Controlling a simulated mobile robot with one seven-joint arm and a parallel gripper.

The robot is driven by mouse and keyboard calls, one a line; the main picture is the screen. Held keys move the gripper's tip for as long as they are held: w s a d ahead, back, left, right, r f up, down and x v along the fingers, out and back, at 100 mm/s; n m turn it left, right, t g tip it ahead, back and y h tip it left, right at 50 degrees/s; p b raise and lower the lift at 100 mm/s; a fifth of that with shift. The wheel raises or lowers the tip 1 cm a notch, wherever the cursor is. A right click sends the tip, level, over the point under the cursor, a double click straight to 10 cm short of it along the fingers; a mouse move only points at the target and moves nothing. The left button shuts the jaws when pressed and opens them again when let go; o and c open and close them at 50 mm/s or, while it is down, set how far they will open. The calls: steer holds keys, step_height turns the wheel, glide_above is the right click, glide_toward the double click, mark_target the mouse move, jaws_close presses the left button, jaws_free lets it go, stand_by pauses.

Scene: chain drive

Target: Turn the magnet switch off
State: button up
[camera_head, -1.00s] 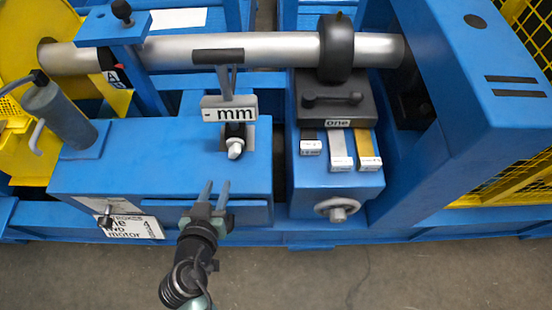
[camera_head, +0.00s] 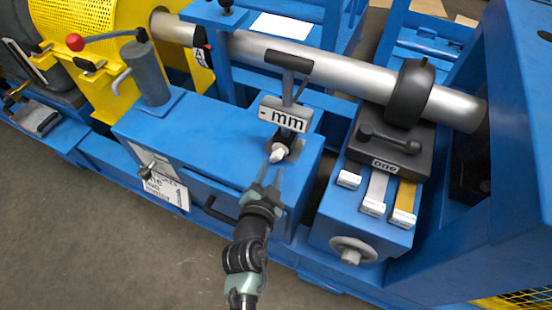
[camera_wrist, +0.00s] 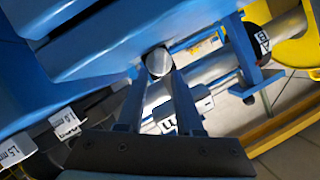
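My gripper (camera_head: 267,178) is open and empty, its two fingers apart and pointing at a silver knob (camera_head: 278,154) below the "-mm" sign (camera_head: 284,115). In the wrist view my gripper (camera_wrist: 159,78) has a round silver end (camera_wrist: 158,62) just beyond and between its fingertips; contact cannot be told. The knob is on a dark stand on the blue housing. A black block (camera_head: 385,150) with a lever (camera_head: 390,139) stands to the right, under a black ring. No part is labelled as the magnet switch, so I cannot tell which it is.
A long silver shaft (camera_head: 330,75) runs behind the housing. A grey post (camera_head: 149,76) with a red-knobbed lever (camera_head: 75,42) stands left. A handwheel (camera_head: 352,250) juts out at front right. The grey floor (camera_head: 130,250) in front is clear.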

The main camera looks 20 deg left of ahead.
mark_target(276, 160)
steer(key=shift+x, duration=2.25)
jaws_close()
